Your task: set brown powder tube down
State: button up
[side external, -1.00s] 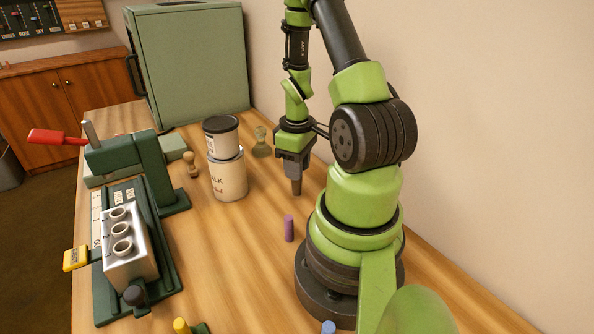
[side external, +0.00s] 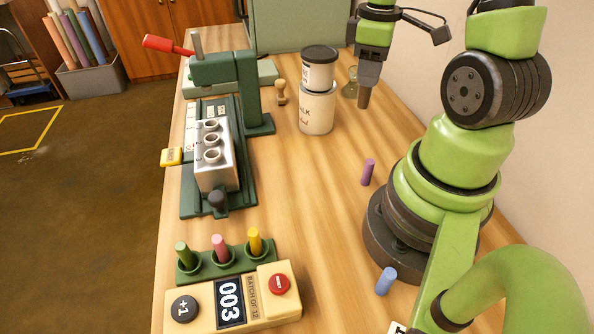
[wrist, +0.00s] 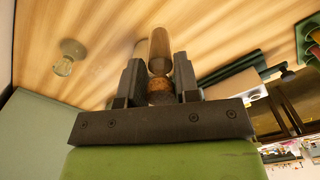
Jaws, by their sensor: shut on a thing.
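My gripper (side external: 368,78) is shut on the brown powder tube (side external: 364,98), which hangs upright below the jaws in the side external view. In the wrist view the brown tube (wrist: 160,45) sticks out between the two dark fingers of my gripper (wrist: 158,78). The tube is right of the stacked cans and beyond the purple tube. I cannot tell how far its lower end is from the wooden table (side external: 310,200).
A purple tube (side external: 368,172) and a blue tube (side external: 386,281) stand near my base. Two stacked cans (side external: 317,108), a wooden stamp (side external: 281,92) and a glass item (side external: 350,84) are nearby. A green press (side external: 225,70), a tube rack (side external: 200,272) and a counter box (side external: 265,300) stand left.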

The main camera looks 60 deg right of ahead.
jog(key=w+a+n, duration=0.4)
jog(key=a+n, duration=0.3)
jog(key=a, duration=0.1)
jog(key=w+a+n, duration=0.3)
jog(key=a+n, duration=0.4)
jog(key=a, duration=0.1)
notch_tip(320, 180, down, 10)
jog(key=shift+r, duration=0.1)
jog(key=o, duration=0.9)
